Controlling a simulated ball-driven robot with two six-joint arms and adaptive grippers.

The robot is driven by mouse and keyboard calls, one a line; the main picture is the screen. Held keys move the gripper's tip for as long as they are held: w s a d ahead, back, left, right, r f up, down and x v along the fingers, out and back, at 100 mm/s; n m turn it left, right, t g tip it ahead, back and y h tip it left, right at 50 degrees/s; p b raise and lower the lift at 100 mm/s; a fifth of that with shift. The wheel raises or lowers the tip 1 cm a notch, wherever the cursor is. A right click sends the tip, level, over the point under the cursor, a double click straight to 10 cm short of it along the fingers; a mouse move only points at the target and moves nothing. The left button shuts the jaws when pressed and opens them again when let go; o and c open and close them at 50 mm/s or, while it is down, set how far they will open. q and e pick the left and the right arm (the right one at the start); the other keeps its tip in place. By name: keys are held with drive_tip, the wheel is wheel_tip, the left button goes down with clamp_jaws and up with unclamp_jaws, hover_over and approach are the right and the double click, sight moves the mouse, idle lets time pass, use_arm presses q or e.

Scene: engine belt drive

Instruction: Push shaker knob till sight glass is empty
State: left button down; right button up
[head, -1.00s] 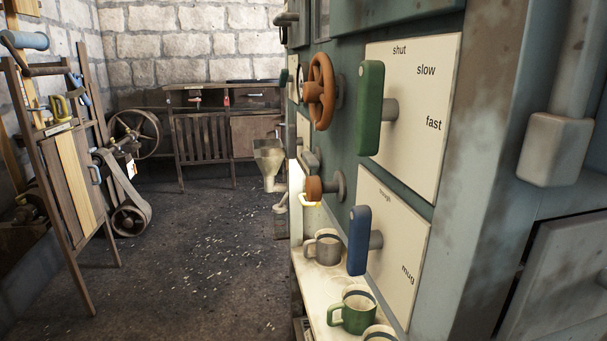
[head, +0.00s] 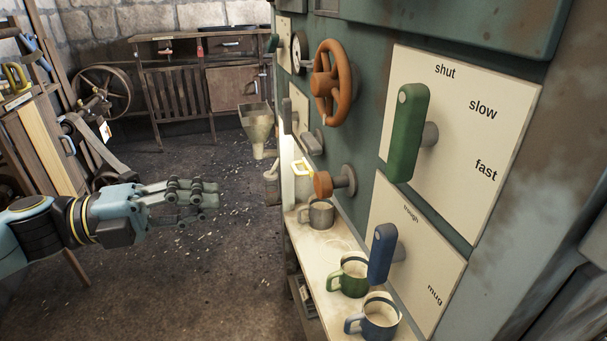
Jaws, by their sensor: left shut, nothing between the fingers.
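My left gripper (head: 210,193) reaches in from the left, over the floor. It is shut and empty, with its fingers pointing right toward the green machine panel, apart from it. A round orange-brown push knob (head: 323,184) sticks out from the panel on a grey stem, below the orange handwheel. I cannot tell for sure that this is the shaker knob. A small yellow-lit frame (head: 301,168) shows left of the knob; I cannot make out a sight glass or its level. My right gripper is out of view.
A green lever (head: 408,135) stands by shut, slow and fast. A blue lever (head: 381,255) stands by trough and mug. Grey (head: 318,214), green (head: 349,276) and blue (head: 377,317) mugs stand on the shelf. The orange handwheel (head: 333,84) juts out. The floor (head: 200,265) has open room.

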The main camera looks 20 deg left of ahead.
use_arm(q)
drive_tip(key=p, duration=0.4)
approach(317, 182)
drive_tip(key=x, duration=0.6)
drive_tip(key=shift+w+d, duration=0.1)
drive_tip(key=shift+d, duration=0.15)
drive_tip(key=shift+w+d, duration=0.2)
drive_tip(key=shift+d, duration=0.15)
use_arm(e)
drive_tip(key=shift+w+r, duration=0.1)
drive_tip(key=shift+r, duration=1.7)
use_arm(q)
drive_tip(key=shift+x, duration=1.35)
drive_tip(key=shift+a, duration=0.1)
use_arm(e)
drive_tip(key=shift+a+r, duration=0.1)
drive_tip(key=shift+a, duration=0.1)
